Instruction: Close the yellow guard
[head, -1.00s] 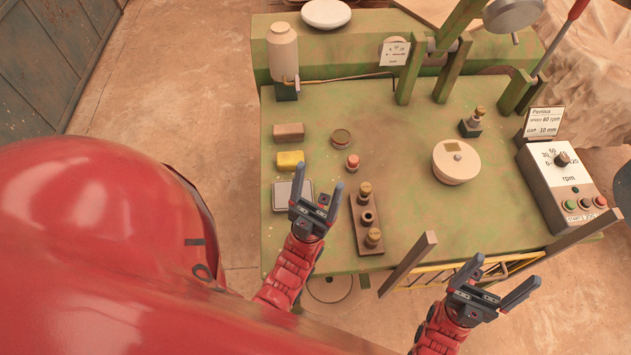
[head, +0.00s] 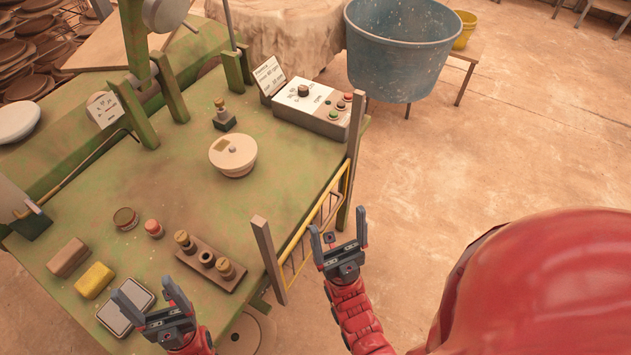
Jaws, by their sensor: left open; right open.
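The yellow guard (head: 307,240) is a barred yellow frame at the front edge of the green table, between two upright posts. It hangs at or below the level of the table top. My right gripper (head: 337,232) is open and empty, just to the right of the guard and apart from it as far as I can tell. My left gripper (head: 146,297) is open and empty over the table's near corner, by a grey square pad (head: 126,305).
The green table (head: 200,127) holds a round pale mould (head: 232,155), a control box (head: 315,108), a wooden block with brass pieces (head: 212,263), a yellow sponge (head: 94,280) and a red-topped knob (head: 154,228). A blue tub (head: 402,50) stands beyond.

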